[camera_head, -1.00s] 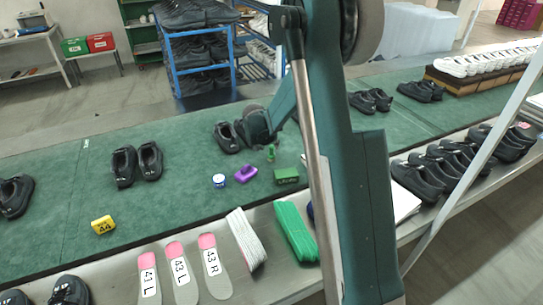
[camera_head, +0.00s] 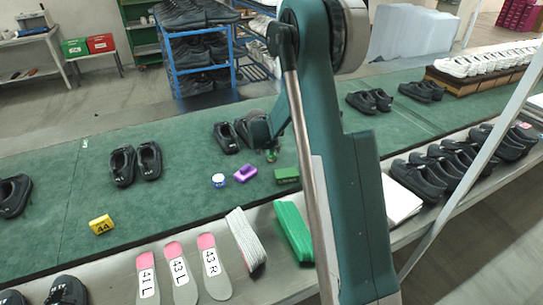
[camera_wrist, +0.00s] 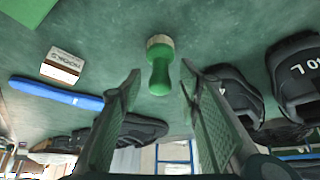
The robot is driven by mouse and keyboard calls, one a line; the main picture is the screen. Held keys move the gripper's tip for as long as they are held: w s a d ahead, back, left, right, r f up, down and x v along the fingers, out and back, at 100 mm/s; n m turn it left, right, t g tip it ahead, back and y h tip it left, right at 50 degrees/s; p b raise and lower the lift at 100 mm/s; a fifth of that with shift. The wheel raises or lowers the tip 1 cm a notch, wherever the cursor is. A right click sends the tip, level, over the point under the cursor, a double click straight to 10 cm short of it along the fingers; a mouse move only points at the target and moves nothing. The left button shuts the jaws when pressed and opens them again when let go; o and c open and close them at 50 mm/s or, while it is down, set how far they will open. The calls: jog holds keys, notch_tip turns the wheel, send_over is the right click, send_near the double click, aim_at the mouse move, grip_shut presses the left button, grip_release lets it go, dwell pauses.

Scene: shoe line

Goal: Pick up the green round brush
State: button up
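In the head view the brush (camera_head: 271,156) is small and partly covered by my gripper. My gripper (camera_wrist: 160,85) is open, with one finger on each side of the brush and a gap to each. The brush appears just beyond or level with the fingertips; I cannot tell which. Nothing is held.
Black shoes (camera_wrist: 230,95) lie close to the right finger. A blue stick (camera_wrist: 56,93) and a small white box (camera_wrist: 62,66) lie to the left. In the head view a purple object (camera_head: 245,173), a round blue-and-white tin (camera_head: 218,180) and a green block (camera_head: 287,175) are near.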

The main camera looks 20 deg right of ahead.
dwell(0.3)
jog(key=c, duration=1)
jog(key=shift+r, duration=0.1)
jog(key=shift+r+p, duration=1.05)
jog(key=shift+r, duration=3.9)
